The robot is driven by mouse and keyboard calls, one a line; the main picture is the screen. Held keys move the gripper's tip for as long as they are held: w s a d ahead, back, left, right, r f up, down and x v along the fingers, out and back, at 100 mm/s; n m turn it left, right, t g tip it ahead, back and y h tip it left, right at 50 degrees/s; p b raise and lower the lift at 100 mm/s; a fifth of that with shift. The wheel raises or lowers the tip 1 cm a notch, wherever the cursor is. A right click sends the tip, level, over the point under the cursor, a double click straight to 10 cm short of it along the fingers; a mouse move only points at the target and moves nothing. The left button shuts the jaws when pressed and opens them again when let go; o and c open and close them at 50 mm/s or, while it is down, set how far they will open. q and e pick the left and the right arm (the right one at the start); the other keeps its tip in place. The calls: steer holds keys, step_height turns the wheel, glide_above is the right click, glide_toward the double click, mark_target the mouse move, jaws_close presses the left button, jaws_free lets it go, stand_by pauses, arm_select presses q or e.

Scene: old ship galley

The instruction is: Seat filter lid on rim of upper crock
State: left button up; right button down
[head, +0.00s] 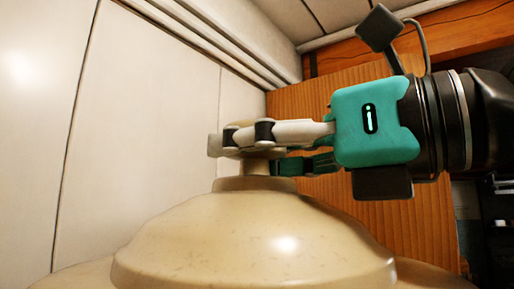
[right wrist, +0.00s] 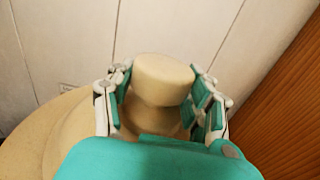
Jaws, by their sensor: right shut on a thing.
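The filter lid (head: 250,235) is a cream, speckled dome with a stepped collar and a knob on top. It fills the lower middle of the head view and looks level. My right gripper (head: 243,140) comes in from the right and is shut on the lid's knob. In the right wrist view the two fingers stand on either side of the round knob (right wrist: 163,80). A wider cream surface, seemingly the upper crock (head: 85,276), shows below the lid on both sides. The contact between lid and rim is hidden, so I cannot tell if they touch. My left gripper is out of view.
A pale panelled wall (head: 150,110) rises close behind the lid. An orange wooden panel (head: 425,215) stands behind and to the right of my gripper. Dark shelving with small items (head: 497,215) shows at the far right edge.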

steer(key=shift+f+b, duration=0.45)
steer(key=shift+f, duration=0.2)
stand_by(0.3)
steer(key=shift+f, duration=0.2)
steer(key=c, duration=0.9)
jaws_free()
steer(key=o, duration=0.5)
steer(key=shift+s, duration=0.15)
steer(key=shift+f, duration=0.15)
steer(key=v, duration=1.2)
